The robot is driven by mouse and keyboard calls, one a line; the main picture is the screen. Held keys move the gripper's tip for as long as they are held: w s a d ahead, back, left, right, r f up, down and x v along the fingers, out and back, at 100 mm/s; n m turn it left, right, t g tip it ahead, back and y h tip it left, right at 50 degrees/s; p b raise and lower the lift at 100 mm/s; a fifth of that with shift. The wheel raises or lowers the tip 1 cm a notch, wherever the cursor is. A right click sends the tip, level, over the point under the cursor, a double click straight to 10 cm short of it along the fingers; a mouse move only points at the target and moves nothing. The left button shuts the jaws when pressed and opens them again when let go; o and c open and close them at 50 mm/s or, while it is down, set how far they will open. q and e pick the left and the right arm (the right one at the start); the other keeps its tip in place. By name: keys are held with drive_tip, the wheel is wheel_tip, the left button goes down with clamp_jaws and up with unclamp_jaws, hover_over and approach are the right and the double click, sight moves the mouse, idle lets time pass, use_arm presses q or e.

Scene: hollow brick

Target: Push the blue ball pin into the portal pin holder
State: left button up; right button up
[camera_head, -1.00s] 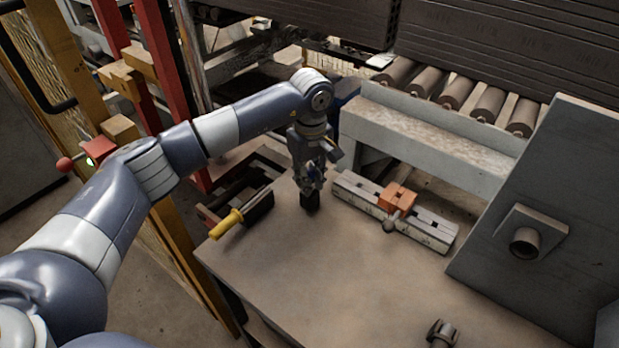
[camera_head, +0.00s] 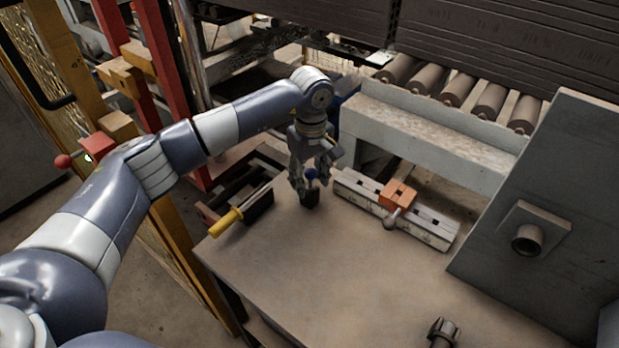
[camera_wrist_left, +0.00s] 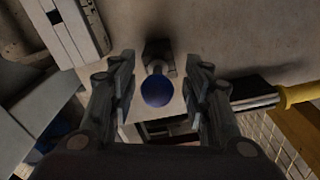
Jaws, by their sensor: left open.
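The blue ball pin (camera_head: 311,173) has a round blue head on a thin stem. It stands at a dark block (camera_head: 309,198) near the table's back left edge, apparently the pin holder. In the left wrist view the blue ball (camera_wrist_left: 157,91) sits centrally, its stem running to the dark block (camera_wrist_left: 159,51). My left gripper (camera_head: 312,184) points down over the pin. In the wrist view its open fingers (camera_wrist_left: 159,95) stand on either side of the ball, with gaps between. How deep the stem sits is hard to tell. My right gripper is not in view.
A pale rail with an orange block (camera_head: 398,193) lies right of the pin. A yellow-handled tool (camera_head: 228,221) is at the left edge. A grey panel with a round socket (camera_head: 529,239) stands right. A dark metal part (camera_head: 442,332) is at the front. The table's middle is clear.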

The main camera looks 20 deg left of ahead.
use_arm(q)
wheel_tip(320, 180, up, 12)
drive_tip(key=shift+s+d+f, duration=0.1)
drive_tip(key=shift+f, duration=0.05)
idle(0.5)
